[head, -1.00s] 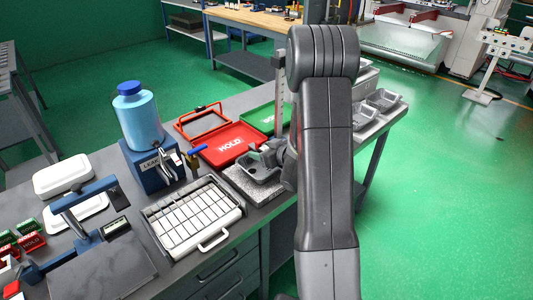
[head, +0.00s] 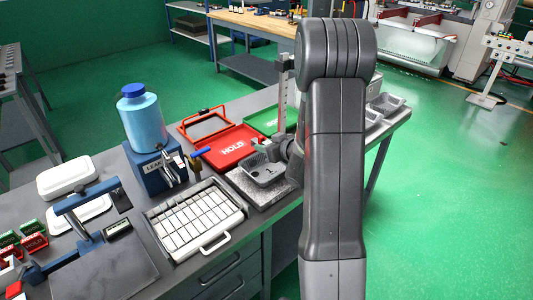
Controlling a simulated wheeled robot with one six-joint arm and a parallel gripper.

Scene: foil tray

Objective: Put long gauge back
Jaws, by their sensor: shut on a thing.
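My gripper (head: 278,149) is small in the head view, at the back edge of a grey foil tray (head: 259,176), and is mostly hidden behind my arm. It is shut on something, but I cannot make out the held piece. A small dark shape shows inside the foil tray, too small to name. The foil tray sits on a speckled stone plate (head: 238,183). An upright metal post (head: 283,90) stands behind it. I cannot pick out the long gauge for certain.
A white sectioned case (head: 218,247) lies in front of the plate. A red HOLD tray (head: 232,147) and a blue bottle on a stand (head: 142,115) are behind. A blue-armed device (head: 85,225) is at left. My arm covers the bench's right part.

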